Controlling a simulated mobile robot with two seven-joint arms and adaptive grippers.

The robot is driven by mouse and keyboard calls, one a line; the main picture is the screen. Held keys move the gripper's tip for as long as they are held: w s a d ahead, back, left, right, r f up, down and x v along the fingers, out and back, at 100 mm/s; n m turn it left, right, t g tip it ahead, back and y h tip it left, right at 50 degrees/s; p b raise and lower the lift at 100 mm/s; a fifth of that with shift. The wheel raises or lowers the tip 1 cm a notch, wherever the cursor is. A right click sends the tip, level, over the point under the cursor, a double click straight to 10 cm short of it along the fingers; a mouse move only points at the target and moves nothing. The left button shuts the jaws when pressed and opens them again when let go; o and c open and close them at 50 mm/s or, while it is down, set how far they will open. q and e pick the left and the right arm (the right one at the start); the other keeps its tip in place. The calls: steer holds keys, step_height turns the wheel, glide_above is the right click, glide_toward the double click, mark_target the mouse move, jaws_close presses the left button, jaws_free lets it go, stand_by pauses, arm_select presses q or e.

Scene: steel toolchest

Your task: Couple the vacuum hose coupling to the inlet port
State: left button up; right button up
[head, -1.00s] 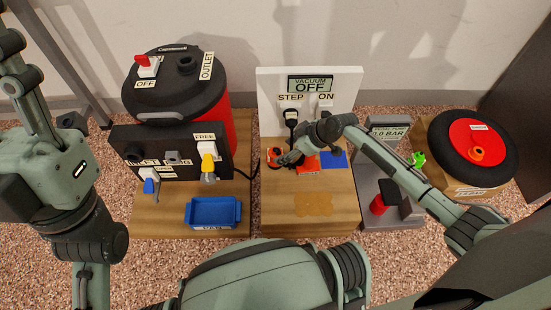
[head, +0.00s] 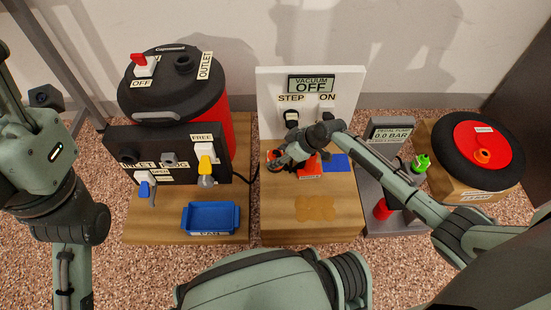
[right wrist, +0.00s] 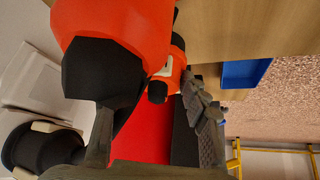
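The inlet port (head: 127,156) is a black round opening on the dark panel, left of the red vacuum (head: 212,125), with an INLET label below it. I cannot clearly identify the vacuum hose coupling; it may be hidden by my right gripper. My right gripper (head: 288,158) is low over the middle wooden bench, by orange and black parts (head: 273,156). In the right wrist view its fingers (right wrist: 155,105) are apart, with an orange body (right wrist: 115,28) just beyond them and red surface showing between. My left arm is at the left edge; its fingers do not show.
A blue tray (head: 211,218) sits below the panel. The middle bench (head: 312,232) has a blue square (head: 337,163) and a power board (head: 345,85) reading VACUUM OFF. A pump (head: 386,130) and a tyre (head: 486,150) stand right. The bench's front is clear.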

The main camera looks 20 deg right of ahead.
steer(key=c, duration=0.8)
steer(key=shift+r+p, duration=0.65)
steer(key=shift+p, duration=0.1)
steer(key=shift+r+p, duration=1.3)
steer(key=shift+r, duration=0.1)
